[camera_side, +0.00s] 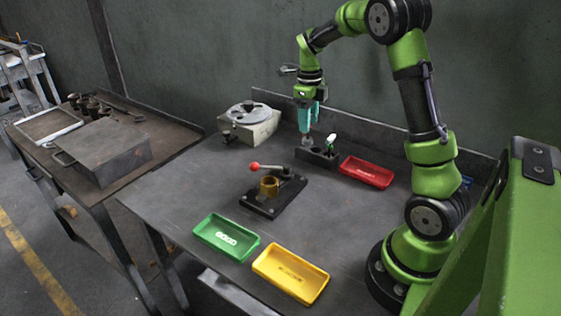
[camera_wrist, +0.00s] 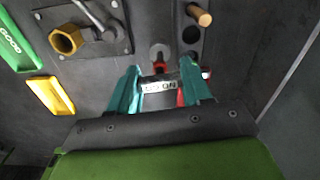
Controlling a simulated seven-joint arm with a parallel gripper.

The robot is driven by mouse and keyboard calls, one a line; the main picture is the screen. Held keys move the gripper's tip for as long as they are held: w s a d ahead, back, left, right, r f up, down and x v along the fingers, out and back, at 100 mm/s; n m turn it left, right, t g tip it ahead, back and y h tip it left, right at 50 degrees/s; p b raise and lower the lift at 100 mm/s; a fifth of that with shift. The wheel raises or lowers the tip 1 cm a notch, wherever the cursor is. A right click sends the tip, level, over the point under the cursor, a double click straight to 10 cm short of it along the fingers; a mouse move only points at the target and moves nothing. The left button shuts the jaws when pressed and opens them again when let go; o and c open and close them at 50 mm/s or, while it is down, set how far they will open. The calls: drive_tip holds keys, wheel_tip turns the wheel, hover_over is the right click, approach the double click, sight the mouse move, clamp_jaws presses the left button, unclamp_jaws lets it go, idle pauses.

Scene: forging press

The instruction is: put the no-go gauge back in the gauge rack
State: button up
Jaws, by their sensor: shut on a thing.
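My gripper (camera_side: 308,122) has teal fingers and is shut on the no-go gauge. In the wrist view the gauge's white label (camera_wrist: 159,86) shows between the fingertips, with red parts beside it and a grey end pointing away. In the side view the gripper points down over the left end of the dark gauge rack (camera_side: 318,158), and the gauge's grey end shows just above it. The rack also shows in the wrist view (camera_wrist: 191,46), with round holes and a tan-ended piece standing in it. I cannot tell whether the gauge touches the rack.
A red tray (camera_side: 367,172) lies right of the rack. A fixture with a brass hex part (camera_side: 269,187) and red-knobbed lever stands in front. Green (camera_side: 226,238) and yellow (camera_side: 290,274) trays lie at the front edge. A dial device (camera_side: 250,122) stands at the back left.

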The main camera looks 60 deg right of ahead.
drive_tip(key=d+f+m, duration=0.1)
drive_tip(key=d+f, duration=0.3)
drive_tip(key=d, duration=0.1)
drive_tip(key=shift+s+d, duration=0.15)
drive_tip(key=shift+d, duration=0.2)
drive_tip(key=shift+f, duration=1.8)
idle(1.2)
drive_tip(key=o, duration=1.3)
drive_tip(key=shift+c, duration=0.2)
wheel_tip(320, 180, up, 10)
idle(0.4)
